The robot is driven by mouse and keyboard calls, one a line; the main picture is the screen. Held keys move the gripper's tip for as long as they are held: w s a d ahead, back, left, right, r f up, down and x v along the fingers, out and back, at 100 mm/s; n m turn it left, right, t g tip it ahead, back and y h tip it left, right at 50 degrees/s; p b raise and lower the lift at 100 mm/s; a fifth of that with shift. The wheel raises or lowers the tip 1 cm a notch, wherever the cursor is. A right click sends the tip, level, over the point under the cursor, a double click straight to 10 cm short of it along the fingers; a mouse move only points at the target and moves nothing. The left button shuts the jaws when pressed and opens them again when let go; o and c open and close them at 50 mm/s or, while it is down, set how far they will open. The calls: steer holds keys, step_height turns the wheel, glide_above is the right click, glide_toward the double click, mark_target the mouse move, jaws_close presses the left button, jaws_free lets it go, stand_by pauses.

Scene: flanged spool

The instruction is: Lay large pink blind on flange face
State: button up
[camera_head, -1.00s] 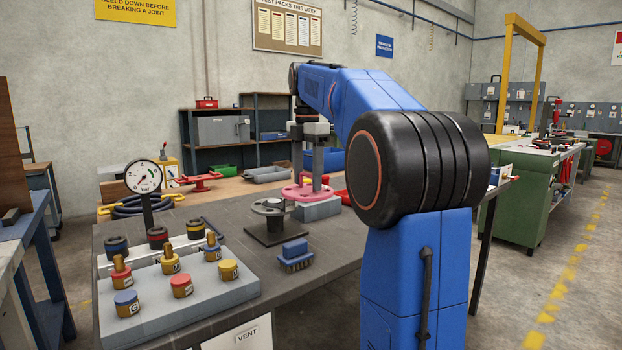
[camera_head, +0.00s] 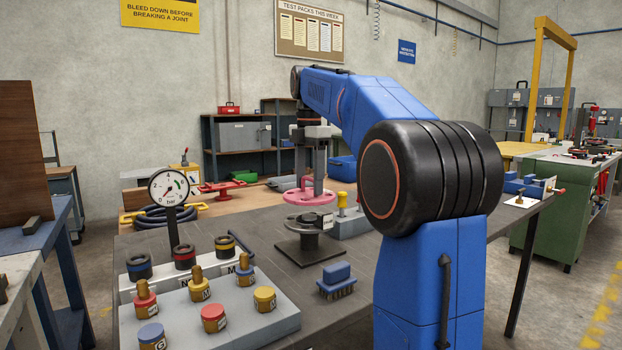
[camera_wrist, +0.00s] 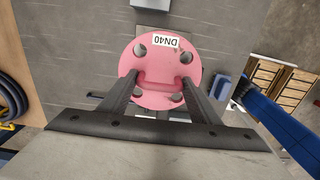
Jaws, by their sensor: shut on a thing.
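The large pink blind (camera_head: 309,198) is a round disc with a raised handle. In the wrist view the blind (camera_wrist: 184,62) shows bolt holes and a white DN40 label. My gripper (camera_head: 311,182) is shut on its handle from above; both fingers (camera_wrist: 160,82) show in the wrist view. The black flanged spool (camera_head: 311,226) stands upright on a dark square base. In the head view the blind is above the spool's flange face, looks about level, and a small gap seems to show between them. In the wrist view the blind hides the flange face.
A grey block (camera_head: 351,225) with a yellow-topped piece stands right behind the spool. A blue brush (camera_head: 337,280) lies in front. A grey rack (camera_head: 215,325) with several coloured plugs and a pressure gauge (camera_head: 169,188) are at left.

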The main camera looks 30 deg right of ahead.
mark_target(309, 194)
steer(key=shift+f, duration=2.3)
steer(key=shift+f, duration=0.6)
steer(key=o, duration=1.5)
steer(key=shift+f, duration=0.1)
